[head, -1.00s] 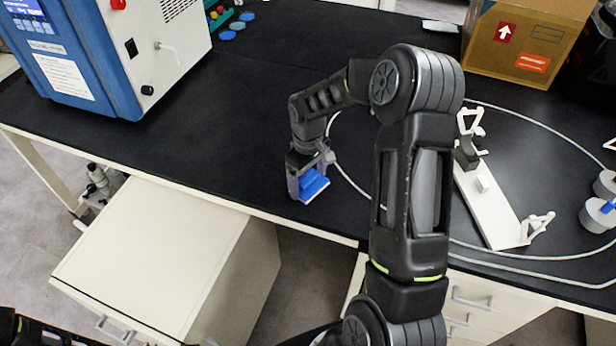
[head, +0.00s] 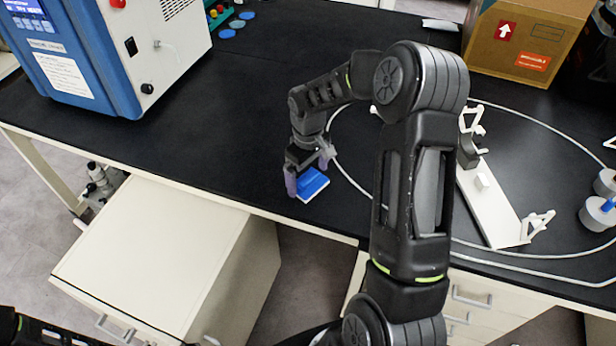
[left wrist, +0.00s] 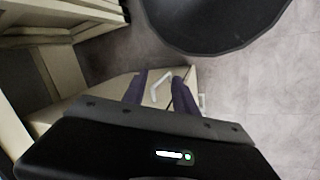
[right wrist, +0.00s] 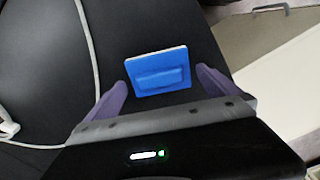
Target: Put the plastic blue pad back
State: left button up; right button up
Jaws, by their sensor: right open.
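The blue plastic pad (head: 312,184) lies on the black bench top close to its front edge. It is a flat square with a raised block on top and a pale rim, and it also shows in the right wrist view (right wrist: 160,72). My right gripper (head: 306,182) is open at the pad, its purple fingers spread to either side. In the right wrist view the fingers stand clear of the pad, with gaps on both sides. My left gripper (left wrist: 160,82) is open and empty, away from the bench, with a drawer handle visible beyond its fingers.
A blue and white machine (head: 110,55) stands at the back left, with small coloured pieces (head: 228,27) beside it. A white stand (head: 488,195) and a looped white tube (head: 345,178) lie to the right. A cardboard box (head: 525,45) is at the back right. The bench left of the pad is clear.

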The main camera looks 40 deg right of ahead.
aim_at(308, 177)
notch_tip(308, 177, up, 11)
jog(key=b, duration=0.1)
jog(key=shift+a+f, duration=0.1)
jog(key=shift+f, duration=0.05)
dwell(1.0)
